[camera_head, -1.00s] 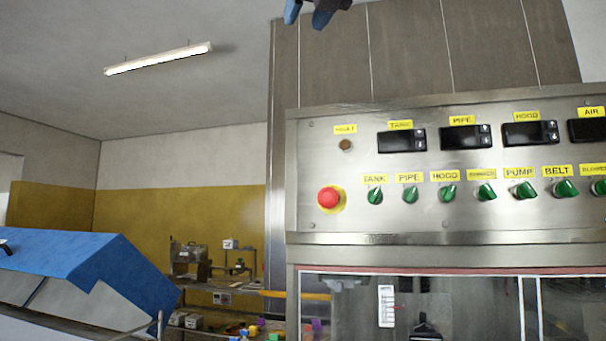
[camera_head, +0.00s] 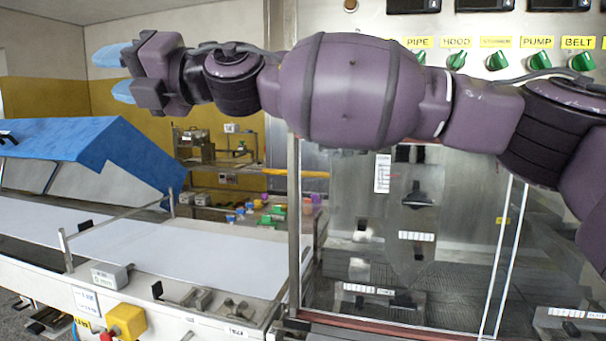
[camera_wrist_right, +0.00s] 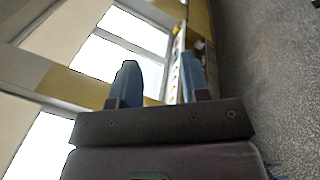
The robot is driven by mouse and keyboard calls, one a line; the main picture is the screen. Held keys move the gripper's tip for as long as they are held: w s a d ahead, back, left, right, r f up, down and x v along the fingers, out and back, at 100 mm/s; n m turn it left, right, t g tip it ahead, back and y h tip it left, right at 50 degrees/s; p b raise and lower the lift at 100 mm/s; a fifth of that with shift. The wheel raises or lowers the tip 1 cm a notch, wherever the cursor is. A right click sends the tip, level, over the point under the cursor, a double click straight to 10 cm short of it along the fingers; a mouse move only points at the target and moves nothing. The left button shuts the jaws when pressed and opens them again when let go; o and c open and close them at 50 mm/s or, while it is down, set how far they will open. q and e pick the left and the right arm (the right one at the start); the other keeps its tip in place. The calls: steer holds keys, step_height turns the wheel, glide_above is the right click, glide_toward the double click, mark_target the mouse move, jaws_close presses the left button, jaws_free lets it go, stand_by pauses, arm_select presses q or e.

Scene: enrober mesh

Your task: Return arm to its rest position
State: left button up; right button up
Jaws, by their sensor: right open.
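My right arm (camera_head: 345,92) reaches across the head view from the right edge to the upper left, in front of the machine's control panel. My right gripper (camera_head: 118,73) is at its left end, pointing left with two blue fingers apart and nothing between them. In the right wrist view the right gripper (camera_wrist_right: 158,82) also shows open and empty, with windows, wall and floor beyond it. My left gripper is not in either view.
The steel machine (camera_head: 470,230) with glass panels stands behind and below the arm. A conveyor belt (camera_head: 190,252) with a blue hood (camera_head: 100,145) lies at left. Green knobs (camera_head: 537,63) show above the arm. A table with colored items (camera_head: 265,210) stands farther back.

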steer(key=w+d+f+m+t+h, duration=0.1)
steer(key=w+d+f+m+t, duration=0.3)
steer(key=d+f+m+t, duration=0.5)
steer(key=w+d+f+m+t+h, duration=0.1)
steer(key=w+d+f+m+t, duration=0.25)
steer(key=d+f+m, duration=0.65)
steer(key=d+f+m+t+h, duration=0.1)
steer(key=d+f+m+h, duration=0.45)
steer(key=f, duration=0.55)
steer(key=d+f+m+t+h, duration=0.25)
steer(key=d+f+m, duration=0.5)
steer(key=f, duration=0.45)
steer(key=s+d+f+m+g+h, duration=0.1)
steer(key=s+d+f+m+h, duration=0.2)
steer(key=s+d+f, duration=0.5)
steer(key=s+d+f+m+g+h, duration=0.25)
steer(key=d+f+m, duration=0.2)
steer(key=f, duration=0.55)
steer(key=s+d+f+m+g+h, duration=0.1)
steer(key=s+d+f+g, duration=0.1)
steer(key=s+f, duration=0.5)
steer(key=s+d+f+g+h, duration=0.1)
steer(key=s+d+f, duration=0.3)
steer(key=s, duration=0.9)
step_height(320, 180, down, 3)
steer(key=shift+d+m+g+h, duration=0.35)
steer(key=shift+d+h, duration=0.05)
steer(key=shift+h, duration=0.35)
